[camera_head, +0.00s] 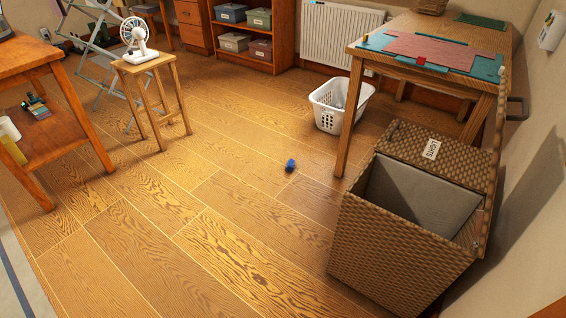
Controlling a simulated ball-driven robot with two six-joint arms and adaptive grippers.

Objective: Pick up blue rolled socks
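The blue rolled socks (290,165) are a small dark blue bundle on the wooden floor, near the middle of the head view. They lie on open boards, left of the table leg and in front of the white laundry basket. Nothing touches them. Neither of my grippers shows in this view.
A wicker hamper (390,250) with its lid open stands at the lower right. A white basket (326,117) is by a table (407,23) at the back right. A stool (163,92) with a fan stands left. The central floor is clear.

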